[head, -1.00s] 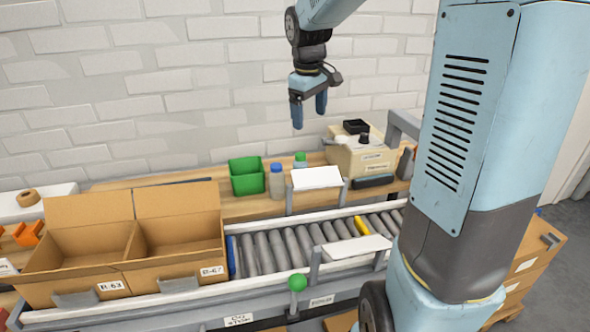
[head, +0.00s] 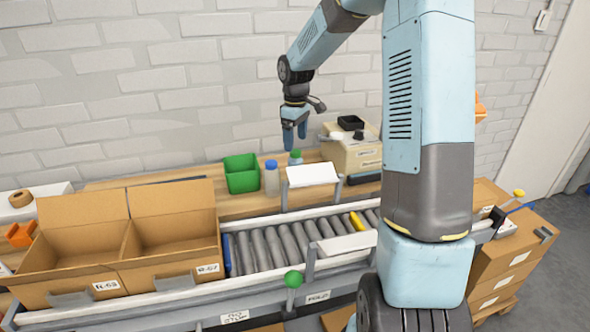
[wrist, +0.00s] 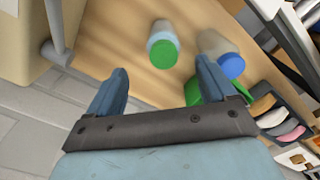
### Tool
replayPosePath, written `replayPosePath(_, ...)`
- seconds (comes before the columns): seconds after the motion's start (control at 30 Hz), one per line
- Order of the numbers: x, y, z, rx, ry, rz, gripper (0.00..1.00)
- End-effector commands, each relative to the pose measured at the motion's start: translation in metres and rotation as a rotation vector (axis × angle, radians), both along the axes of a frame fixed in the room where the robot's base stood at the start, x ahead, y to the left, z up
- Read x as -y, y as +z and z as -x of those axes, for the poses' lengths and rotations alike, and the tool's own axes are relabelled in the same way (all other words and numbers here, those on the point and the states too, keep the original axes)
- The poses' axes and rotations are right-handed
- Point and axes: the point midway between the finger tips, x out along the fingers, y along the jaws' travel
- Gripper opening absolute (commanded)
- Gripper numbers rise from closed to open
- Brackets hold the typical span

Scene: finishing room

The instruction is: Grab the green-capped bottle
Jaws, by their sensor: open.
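The green-capped bottle (head: 295,158) stands on the wooden bench behind the conveyor, partly hidden by a white panel. In the wrist view the green-capped bottle (wrist: 162,46) is seen from above, ahead of the gap between my fingers. My gripper (head: 294,138) is open and empty above the bench, just over this bottle in the head view. Its two blue fingers also show in the wrist view (wrist: 160,88). A blue-capped bottle (head: 271,178) stands to the left of the green-capped one.
A green bin (head: 242,180) stands left of the bottles. A beige box (head: 352,155) with a black tray on top is close on the right. The white panel (head: 312,174) stands in front. The roller conveyor (head: 290,242) and open cartons (head: 130,250) are nearer.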

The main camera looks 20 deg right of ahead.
Motion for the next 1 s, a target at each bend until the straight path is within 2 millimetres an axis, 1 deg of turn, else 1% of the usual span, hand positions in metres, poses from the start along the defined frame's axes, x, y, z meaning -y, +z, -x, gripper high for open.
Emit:
replayPosePath(0.03,0.0,-0.009,0.001,-0.003,0.001,-0.001,0.84)
replayPosePath(0.1,0.0,-0.018,0.001,-0.002,0.001,-0.001,0.84)
replayPosePath(0.2,0.0,-0.027,0.0,-0.001,0.001,-0.001,0.84)
replayPosePath(0.4,0.0,-0.037,0.001,-0.001,-0.001,-0.001,0.84)
replayPosePath(0.7,-0.002,-0.075,0.005,-0.001,-0.001,-0.001,0.84)
replayPosePath(0.8,-0.001,-0.081,0.005,0.0,0.0,0.0,0.84)
replayPosePath(1.0,-0.001,-0.083,0.005,0.001,-0.001,0.0,0.84)
